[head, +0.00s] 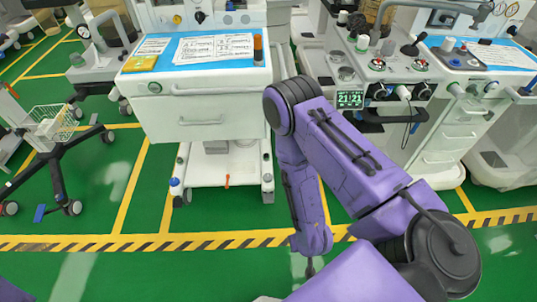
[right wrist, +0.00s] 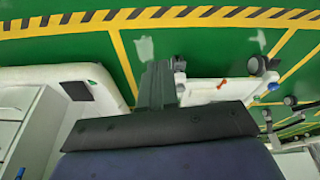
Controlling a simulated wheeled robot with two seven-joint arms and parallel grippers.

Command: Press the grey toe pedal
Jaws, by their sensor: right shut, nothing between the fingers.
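I cannot make out a grey toe pedal for certain. A flat dark grey pad (head: 492,158) lies on the white base of the right-hand machine; it also shows at the left of the right wrist view (right wrist: 74,90). A small red-orange lever (head: 227,181) sticks out at the low base of the middle cart (head: 205,105), and shows in the right wrist view too (right wrist: 222,83). My right gripper (head: 310,268) points down, low over the floor in front of the carts. Its fingers (right wrist: 157,85) are together and empty, apart from the pad and lever. My left gripper is out of view.
A yellow-black striped line (head: 120,243) crosses the green floor before the carts. A wheeled stand with a wire basket (head: 52,122) is at the left. The middle cart has casters at its front corners. My right arm hides part of the machine with the green display (head: 350,99).

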